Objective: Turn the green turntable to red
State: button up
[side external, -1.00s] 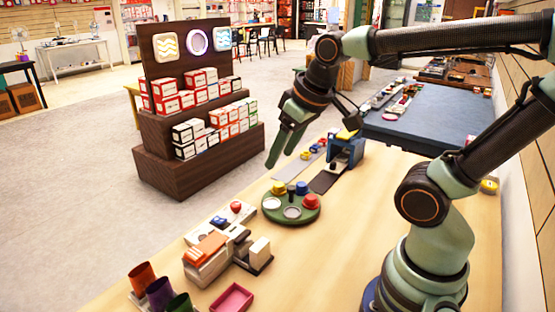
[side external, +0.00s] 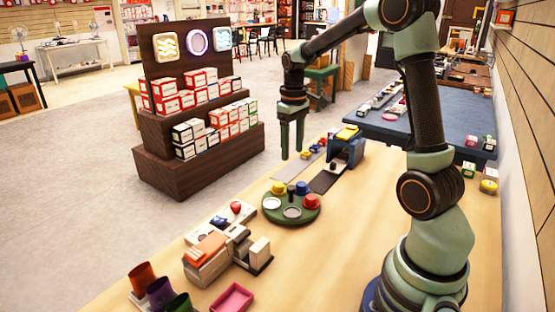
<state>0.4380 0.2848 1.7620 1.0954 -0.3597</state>
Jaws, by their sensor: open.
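The green turntable (side external: 291,219) is a round green disc lying on the wooden table. On it stand a yellow piece (side external: 279,188), a blue piece (side external: 302,188) and a red piece (side external: 311,201), with a dark upright post (side external: 291,192) near the middle. Two pale round spots also show on the disc. My gripper (side external: 291,155) points straight down above the turntable's far side, apart from it. Its fingers are open and empty; the gap between them looks narrow from this side.
A white and orange machine (side external: 208,250), a pink tray (side external: 232,299) and coloured cups (side external: 159,292) are at the front left. The table right of the turntable is clear up to my base.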

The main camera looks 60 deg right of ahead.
aim_at(291, 187)
notch_tip(291, 187, down, 11)
jog(key=shift+f, duration=0.1)
dwell(0.3)
grip_shut()
dwell(1.4)
